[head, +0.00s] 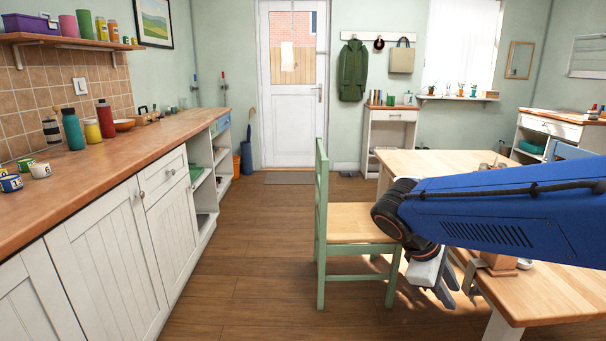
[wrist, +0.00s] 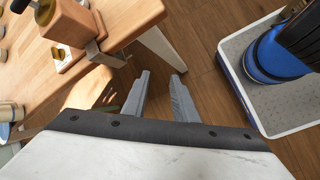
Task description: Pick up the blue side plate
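I cannot make out a blue side plate in either view. My gripper (head: 456,287) hangs past the near-left edge of the wooden table (head: 545,293), partly behind my blue arm in the head view. In the wrist view my gripper (wrist: 160,92) has its two grey fingers apart, with only floor showing between them. Nothing is held. My arm hides much of the table top in the head view. A small blue patch (wrist: 4,131) shows at the left edge of the wrist view, too cut off to identify.
A green chair (head: 355,222) with a wooden seat stands left of the table. A wooden block holder (wrist: 72,22) stands near the table edge. The long counter (head: 110,150) at left carries bottles, a bowl and mugs. The floor (head: 250,260) between counter and chair is clear.

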